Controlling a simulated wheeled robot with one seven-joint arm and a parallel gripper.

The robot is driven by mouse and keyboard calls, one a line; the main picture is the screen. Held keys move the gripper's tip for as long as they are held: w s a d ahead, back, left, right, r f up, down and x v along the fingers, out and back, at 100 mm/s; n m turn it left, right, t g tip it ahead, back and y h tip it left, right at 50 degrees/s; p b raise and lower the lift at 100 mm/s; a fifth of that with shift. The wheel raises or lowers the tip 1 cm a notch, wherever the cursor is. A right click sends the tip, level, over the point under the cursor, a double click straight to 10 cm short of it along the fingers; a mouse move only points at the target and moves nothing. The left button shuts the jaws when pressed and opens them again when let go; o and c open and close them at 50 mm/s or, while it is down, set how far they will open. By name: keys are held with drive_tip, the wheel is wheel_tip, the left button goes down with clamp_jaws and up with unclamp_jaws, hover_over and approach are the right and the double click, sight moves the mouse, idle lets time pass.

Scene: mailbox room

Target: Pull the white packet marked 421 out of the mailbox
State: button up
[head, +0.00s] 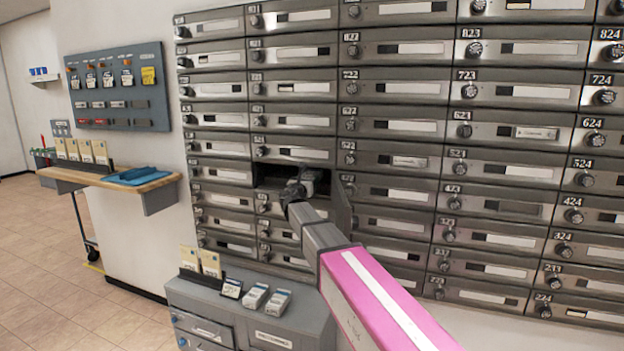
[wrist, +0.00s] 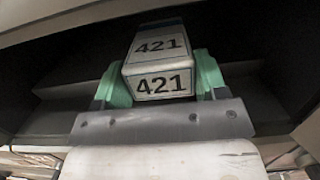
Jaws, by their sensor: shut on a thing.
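The white packet marked 421 (wrist: 158,62) is in the wrist view, with the number on its top and front faces. My gripper (wrist: 158,85) has its green fingers on both sides of the packet and is shut on it. Dark compartment walls surround both, so the packet is at or inside the opening. In the head view the open mailbox (head: 275,173) is a dark slot in the second column, and my gripper (head: 300,188) is at its mouth. The open door (head: 341,205) stands out to the right of my gripper. The packet's far end is hidden.
Closed mailboxes (head: 400,128) with knobs surround the open one. A grey cabinet (head: 240,308) with small boxes on top stands below. A wooden shelf (head: 112,180) with a blue tray is at left. Open floor (head: 60,270) lies at lower left.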

drive_tip(key=shift+s+r, duration=0.1)
drive_tip(key=shift+r, duration=0.15)
drive_tip(key=r+v, duration=0.2)
drive_tip(key=v, duration=1.2)
drive_tip(key=shift+s+a, duration=0.25)
drive_tip(key=shift+s, duration=0.25)
drive_tip(key=shift+r, duration=0.1)
